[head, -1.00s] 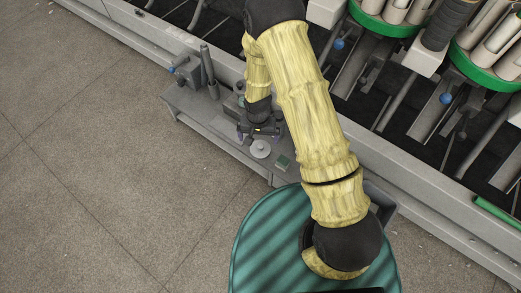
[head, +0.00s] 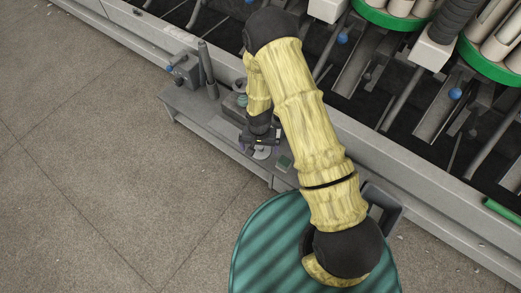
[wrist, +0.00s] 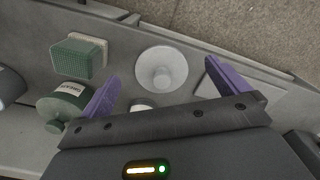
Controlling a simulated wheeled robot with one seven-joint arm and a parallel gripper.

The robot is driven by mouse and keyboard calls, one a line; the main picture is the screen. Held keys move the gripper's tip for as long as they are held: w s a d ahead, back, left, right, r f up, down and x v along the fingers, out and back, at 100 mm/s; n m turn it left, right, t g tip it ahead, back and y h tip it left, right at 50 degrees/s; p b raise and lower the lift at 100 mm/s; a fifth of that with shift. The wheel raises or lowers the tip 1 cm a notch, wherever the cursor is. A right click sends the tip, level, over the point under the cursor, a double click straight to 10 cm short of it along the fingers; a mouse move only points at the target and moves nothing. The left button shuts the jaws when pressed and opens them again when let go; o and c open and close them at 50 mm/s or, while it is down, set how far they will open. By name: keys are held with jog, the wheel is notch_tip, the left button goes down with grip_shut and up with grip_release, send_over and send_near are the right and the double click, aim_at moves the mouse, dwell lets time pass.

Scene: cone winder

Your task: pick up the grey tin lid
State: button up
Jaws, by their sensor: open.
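The grey tin lid (wrist: 162,69) is a round, light grey disc with a raised knob at its middle. It lies on the grey shelf of the machine, and in the head view it shows partly (head: 262,153) below my gripper. My gripper (wrist: 160,88) is open with its two purple fingers apart. In the wrist view the lid appears between and slightly beyond the fingertips, with nothing held. In the head view my gripper (head: 252,147) is over the shelf, close to the lid, partly hiding it.
A green block (wrist: 79,58) lies beside the lid, and a green labelled tin (wrist: 63,104) is near one finger. A grey box with a blue knob (head: 185,70) and an upright post (head: 207,68) stand farther along the shelf (head: 222,117). Open floor lies to the left.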

aim_at(260, 153)
notch_tip(260, 153, down, 4)
jog(key=shift+w+d+r+b, duration=0.15)
jog(key=shift+b, duration=0.65)
jog(key=shift+r, duration=0.1)
jog(key=shift+c, duration=0.2)
jog(key=c, duration=1)
